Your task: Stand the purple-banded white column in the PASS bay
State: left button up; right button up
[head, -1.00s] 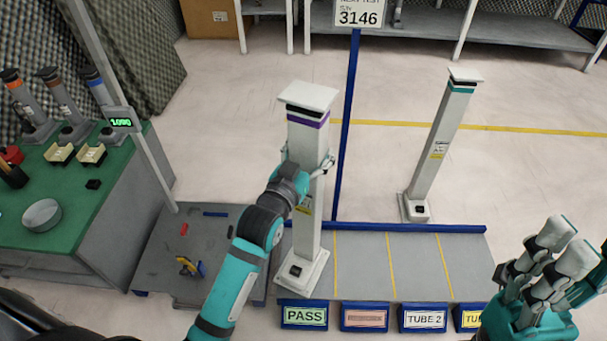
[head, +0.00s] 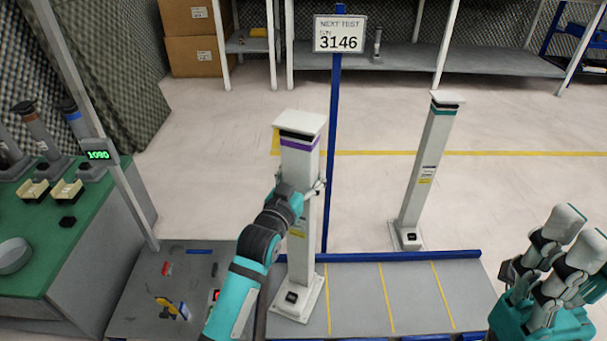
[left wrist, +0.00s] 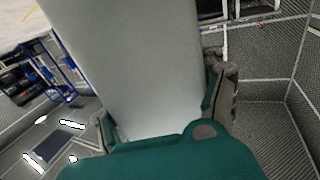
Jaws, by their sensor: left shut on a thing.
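The purple-banded white column (head: 298,228) stands close to upright at the left end of the grey bay platform (head: 352,300). Its square foot is over the leftmost bay; I cannot tell whether it rests fully on the surface. My left gripper (head: 308,188) is shut on the column's shaft, at about mid-height. In the left wrist view the pale shaft (left wrist: 130,65) lies between the fingers (left wrist: 165,110). The bay labels are below the head view now.
A teal-banded column (head: 425,175) stands behind the platform's blue back rail (head: 400,256). A blue signpost (head: 334,150) rises behind the held column. A grey board (head: 170,290) with small tools and a green bench (head: 60,240) are at left. The other bays are empty.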

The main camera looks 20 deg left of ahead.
pick_arm(q)
jog(key=shift+r, duration=0.3)
jog(key=o, duration=1.3)
jog(key=shift+f, duration=0.35)
jog(key=o, duration=0.5)
jog(key=shift+r, duration=0.15)
